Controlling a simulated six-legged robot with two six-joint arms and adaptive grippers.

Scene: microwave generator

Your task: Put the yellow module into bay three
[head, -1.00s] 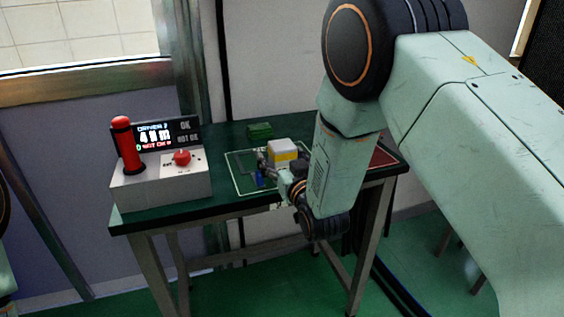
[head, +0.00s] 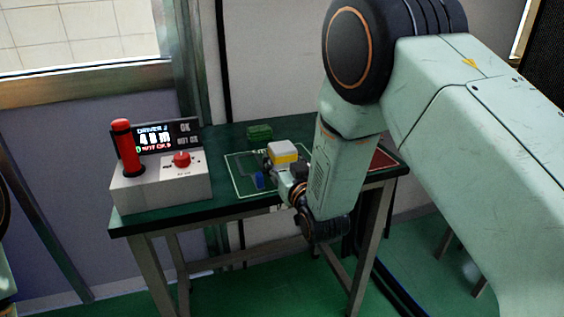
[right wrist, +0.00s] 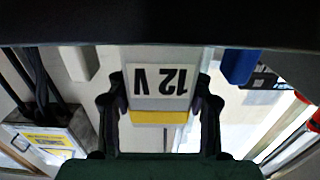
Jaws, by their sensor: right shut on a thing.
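My right gripper (head: 276,164) is shut on a white module with a yellow band (head: 284,153), over the outlined area of the green table. In the right wrist view the module (right wrist: 160,82) sits between the two dark fingers of my right gripper (right wrist: 160,112), and its "12 V" label appears upside down. I cannot tell how high the module is above the table. No numbered bay can be made out. My left gripper is out of view.
The green table (head: 225,145) carries a grey console (head: 160,190) with a red cylinder (head: 126,148), a red button (head: 181,159) and a lit screen. A green block (head: 259,132) lies at the back. A small blue piece (head: 260,180) stands near the gripper. A red patch (head: 383,159) is at right.

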